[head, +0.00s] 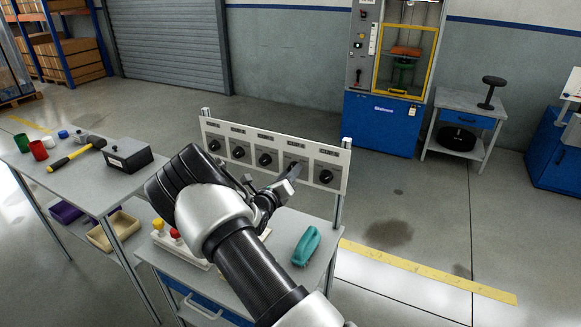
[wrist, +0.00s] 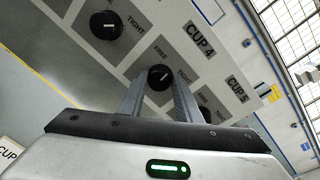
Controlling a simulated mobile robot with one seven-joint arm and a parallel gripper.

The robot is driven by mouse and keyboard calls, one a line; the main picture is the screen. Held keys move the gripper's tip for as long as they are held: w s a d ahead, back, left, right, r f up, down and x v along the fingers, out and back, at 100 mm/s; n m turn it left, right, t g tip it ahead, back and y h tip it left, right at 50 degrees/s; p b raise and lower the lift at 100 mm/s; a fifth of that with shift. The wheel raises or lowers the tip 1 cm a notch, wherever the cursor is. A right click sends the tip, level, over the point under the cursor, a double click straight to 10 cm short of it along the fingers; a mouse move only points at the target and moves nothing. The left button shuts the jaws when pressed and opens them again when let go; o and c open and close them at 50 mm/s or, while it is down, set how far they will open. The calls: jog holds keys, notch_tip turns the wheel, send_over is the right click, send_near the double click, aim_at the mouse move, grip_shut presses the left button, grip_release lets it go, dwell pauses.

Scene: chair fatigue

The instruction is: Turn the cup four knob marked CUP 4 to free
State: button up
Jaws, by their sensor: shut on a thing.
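In the wrist view the black CUP 4 knob (wrist: 160,77) sits between the two fingers of my gripper (wrist: 158,88), which is shut on it. A short white line shows on the knob, slanting between the FREE (wrist: 161,52) and TIGHT (wrist: 184,76) marks; I cannot tell its exact setting. The CUP 4 label (wrist: 200,41) is beside it on a grey plate. In the head view my gripper (head: 284,184) reaches the white knob panel (head: 273,140) on the right of its middle and hides the CUP 4 knob.
Neighbouring knobs are close: one (wrist: 105,25) to the left and the CUP 5 knob (head: 326,176) to the right. Below the panel, a teal object (head: 306,246) and a red-topped piece (head: 175,233) lie on the bench. A hammer (head: 78,154) lies on the left table.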

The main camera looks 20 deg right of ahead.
jog(key=shift+w+a+n+g+p, duration=0.1)
jog(key=shift+n+g+p, duration=0.1)
jog(key=shift+n+p, duration=1.3)
jog(key=shift+a+n+g+p, duration=0.15)
jog(key=shift+n+p, duration=0.45)
jog(key=shift+n, duration=1.7)
jog(key=shift+d, duration=0.15)
jog(key=o, duration=1.1)
jog(key=shift+c, duration=0.2)
jog(key=v, duration=1.7)
jog(key=shift+a, duration=0.35)
jog(key=shift+h+p, duration=0.3)
